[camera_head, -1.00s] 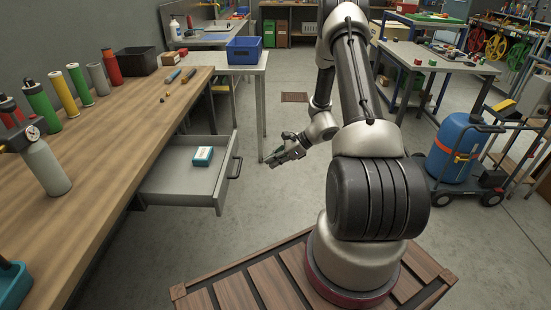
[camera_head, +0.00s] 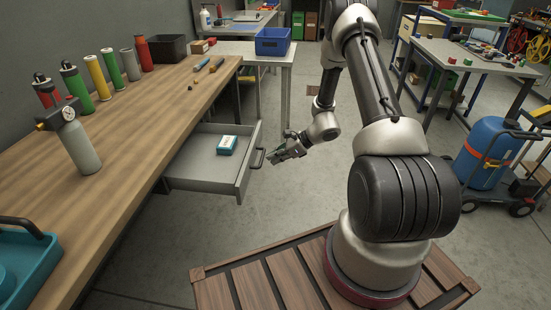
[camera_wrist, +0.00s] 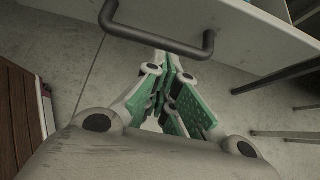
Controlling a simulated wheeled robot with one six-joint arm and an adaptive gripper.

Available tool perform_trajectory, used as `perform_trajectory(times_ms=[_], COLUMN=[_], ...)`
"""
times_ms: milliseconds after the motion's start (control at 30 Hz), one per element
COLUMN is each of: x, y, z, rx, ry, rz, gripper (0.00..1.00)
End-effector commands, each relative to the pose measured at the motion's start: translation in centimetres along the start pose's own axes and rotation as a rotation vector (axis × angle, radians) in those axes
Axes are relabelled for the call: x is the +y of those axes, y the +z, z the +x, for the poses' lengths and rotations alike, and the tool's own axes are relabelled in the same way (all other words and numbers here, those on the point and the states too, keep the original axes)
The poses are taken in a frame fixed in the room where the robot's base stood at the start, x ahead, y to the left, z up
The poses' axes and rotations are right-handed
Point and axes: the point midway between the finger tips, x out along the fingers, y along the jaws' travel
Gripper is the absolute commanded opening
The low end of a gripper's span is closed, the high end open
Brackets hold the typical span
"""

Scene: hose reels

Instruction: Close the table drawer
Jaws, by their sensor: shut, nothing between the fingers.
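The table drawer (camera_head: 204,181) is a grey tray pulled out from under the wooden workbench (camera_head: 130,150), with a dark bar handle (camera_head: 258,158) on its front. A small blue and white box (camera_head: 227,145) lies inside it. My gripper (camera_head: 276,161) is just right of the handle in the head view, its fingers together and empty. In the wrist view the green-padded fingers (camera_wrist: 171,62) reach toward the drawer front (camera_wrist: 225,30), and their tips are close to the handle (camera_wrist: 160,38). I cannot tell whether they touch it.
Cylinders, a black bin (camera_head: 166,48) and a gauge bottle (camera_head: 77,140) stand on the workbench. A blue crate (camera_head: 272,42) sits on a table behind. A cart with a blue tank (camera_head: 486,152) stands right. The floor beyond the drawer is clear.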

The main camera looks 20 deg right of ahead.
Motion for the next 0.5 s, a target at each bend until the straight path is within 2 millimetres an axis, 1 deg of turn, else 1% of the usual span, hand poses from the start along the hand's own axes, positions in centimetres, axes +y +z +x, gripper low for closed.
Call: perform_trajectory(times_ms=[167,267,367,500], x=[0.0,0.0,0.1,0.1], y=[0.6,1.4,2.6,4.9], z=[0.7,1.7,3.2,5.9], rx=[0.0,-0.001,-0.001,-0.001], ry=[0.001,0.002,0.003,0.003], rz=[-0.001,-0.002,-0.003,-0.004], gripper=[0.0,0.0,0.0,0.0])
